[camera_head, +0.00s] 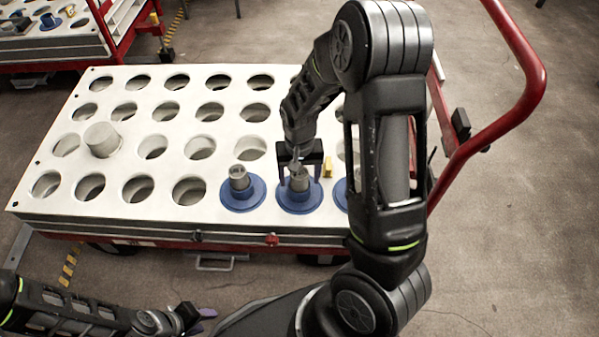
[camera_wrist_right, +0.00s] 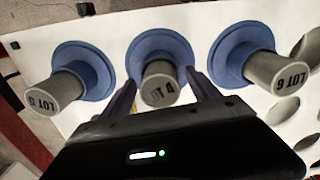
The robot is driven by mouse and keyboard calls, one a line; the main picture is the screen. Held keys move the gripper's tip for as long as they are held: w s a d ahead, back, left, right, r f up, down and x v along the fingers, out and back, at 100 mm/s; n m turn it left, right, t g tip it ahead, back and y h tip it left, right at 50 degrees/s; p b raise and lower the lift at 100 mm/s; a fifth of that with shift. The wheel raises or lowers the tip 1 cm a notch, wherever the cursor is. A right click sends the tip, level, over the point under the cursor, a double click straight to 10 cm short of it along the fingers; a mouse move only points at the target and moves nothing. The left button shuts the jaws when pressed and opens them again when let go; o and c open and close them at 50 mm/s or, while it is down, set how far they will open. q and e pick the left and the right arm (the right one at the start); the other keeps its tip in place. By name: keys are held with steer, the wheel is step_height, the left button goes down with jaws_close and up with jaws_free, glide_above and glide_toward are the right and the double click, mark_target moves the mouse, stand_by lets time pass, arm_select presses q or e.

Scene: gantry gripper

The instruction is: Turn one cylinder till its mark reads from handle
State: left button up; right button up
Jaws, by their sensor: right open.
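Three grey cylinders with blue flanges stand in the tray's front row: a left one (camera_head: 239,180), a middle one (camera_head: 299,181) and a right one mostly hidden by my arm. In the right wrist view, the middle cylinder (camera_wrist_right: 159,88) is marked LOT 4, flanked by LOT 5 (camera_wrist_right: 52,93) and LOT 6 (camera_wrist_right: 278,74). My right gripper (camera_head: 299,178) is open, its fingers on either side of the LOT 4 cylinder; contact is unclear. My left gripper (camera_head: 203,316) is low at the front, away from the tray. The red handle (camera_head: 535,85) rises at the right.
The white tray (camera_head: 60,212) has several rows of empty round holes and sits on a red cart. A pale plain cylinder (camera_head: 102,139) stands at its left. A small yellow piece (camera_head: 328,167) is beside my right gripper. Another cart (camera_head: 60,45) is at the back left.

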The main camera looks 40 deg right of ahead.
steer(key=shift+c, duration=0.2)
jaws_close()
stand_by(0.6)
steer(key=shift+r, duration=0.2)
stand_by(0.5)
steer(key=shift+m+p, duration=0.6)
steer(key=shift+m, duration=0.1)
steer(key=shift+m+p, duration=0.3)
steer(key=shift+m, duration=0.4)
